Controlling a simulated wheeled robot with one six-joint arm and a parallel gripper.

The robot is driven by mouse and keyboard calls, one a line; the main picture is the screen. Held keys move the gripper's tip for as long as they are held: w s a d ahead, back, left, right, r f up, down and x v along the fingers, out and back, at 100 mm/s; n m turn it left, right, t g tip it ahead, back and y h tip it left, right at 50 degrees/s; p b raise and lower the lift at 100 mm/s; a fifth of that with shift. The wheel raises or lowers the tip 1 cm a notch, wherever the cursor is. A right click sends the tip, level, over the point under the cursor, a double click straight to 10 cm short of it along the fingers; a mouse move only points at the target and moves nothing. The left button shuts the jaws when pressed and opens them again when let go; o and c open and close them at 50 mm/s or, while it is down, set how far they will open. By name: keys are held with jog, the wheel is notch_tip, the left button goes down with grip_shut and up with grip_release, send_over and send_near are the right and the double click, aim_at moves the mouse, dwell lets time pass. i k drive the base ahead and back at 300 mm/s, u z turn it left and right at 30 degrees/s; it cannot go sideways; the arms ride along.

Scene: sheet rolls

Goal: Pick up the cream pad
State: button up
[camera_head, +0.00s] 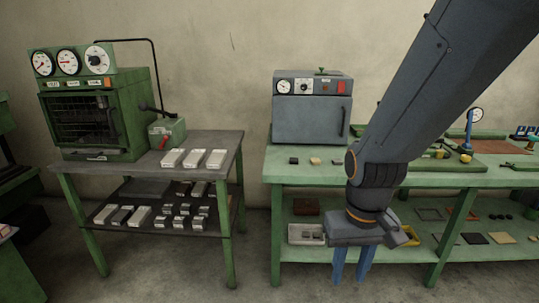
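A flat cream square (502,238) also lies on the bench's lower shelf at the right; I cannot tell which of the two is the named pad. My gripper (352,268) points down in front of the bench, its blue fingers apart with nothing seen between them. It is below and to the right of the small cream pad, and left of the cream square. My arm hides part of the bench.
The green bench (300,177) carries a grey oven (311,115) and a press (470,130). Its lower shelf holds a light tray (306,235) and a dark square (474,239). At left, a dark-topped table (215,150) holds a green oven (120,120) and several pale blocks. Floor between the tables is clear.

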aim_at(317, 161)
jog(key=u, duration=0.05)
jog(key=i, duration=1.2)
jog(key=z, duration=0.55)
jog(key=i, duration=0.5)
jog(key=z, duration=0.25)
